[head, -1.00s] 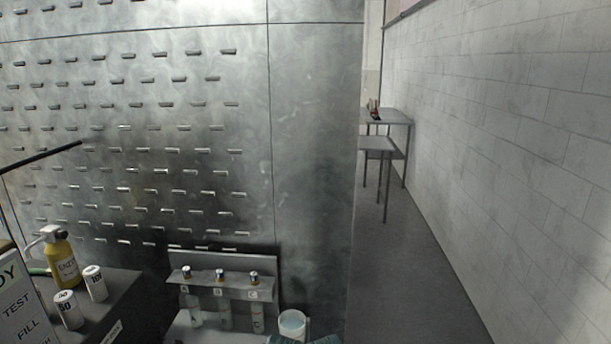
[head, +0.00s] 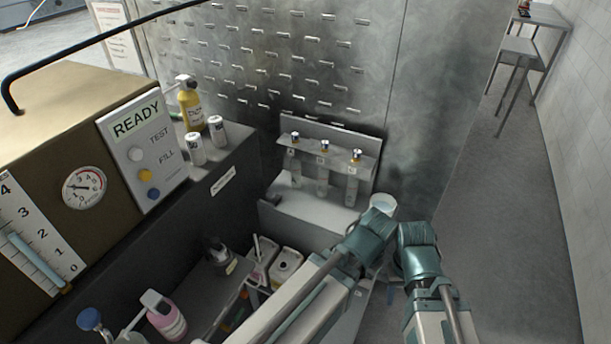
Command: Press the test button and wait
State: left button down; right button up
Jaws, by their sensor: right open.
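The control panel (head: 118,148) is on the tan machine at the left of the head view. Its green display (head: 136,119) reads READY. The test button (head: 136,153) is a pale round knob beside the word TEST. Nothing touches the test button.
A yellow pump bottle (head: 190,106) and two white canisters (head: 195,148) stand on the dark ledge beside the panel. A rack (head: 328,148) of labelled vials and a white cup (head: 383,203) are further right. A black rod (head: 75,58) arches over the machine's top.

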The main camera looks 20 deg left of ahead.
aim_at(136, 154)
jog(key=u, duration=1.85)
